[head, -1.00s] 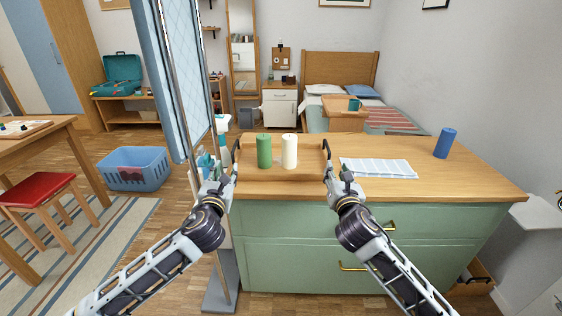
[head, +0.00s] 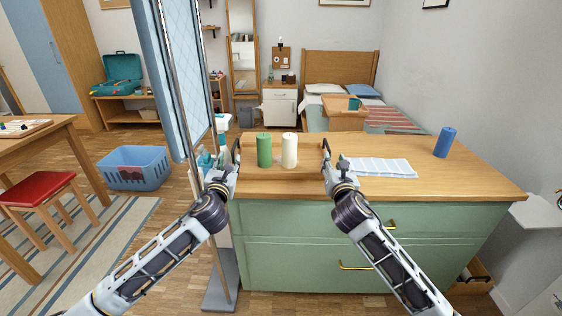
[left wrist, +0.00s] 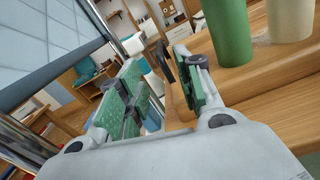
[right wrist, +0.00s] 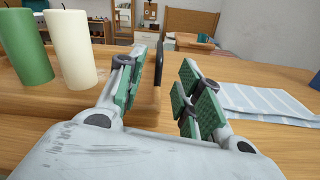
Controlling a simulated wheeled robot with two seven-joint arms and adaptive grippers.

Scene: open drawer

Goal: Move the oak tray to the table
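The oak tray (head: 282,175) sits on the green cabinet's wooden top, with a black handle at each end. A green candle (head: 264,150) and a white candle (head: 289,150) stand upright in it. My left gripper (head: 232,172) is at the tray's left end. In the left wrist view its fingers (left wrist: 160,85) are apart, with the left handle (left wrist: 165,60) between them. My right gripper (head: 336,165) is at the right end. In the right wrist view its fingers (right wrist: 160,85) are apart, with the right handle (right wrist: 159,62) between them. The wooden table (head: 52,140) stands at far left.
A striped cloth (head: 378,168) and a blue candle (head: 444,142) are on the cabinet top (head: 460,180) to the right. A screen (head: 170,75) on a metal pole stands close left. A red stool (head: 40,190) and blue basket (head: 133,168) are on the floor at left.

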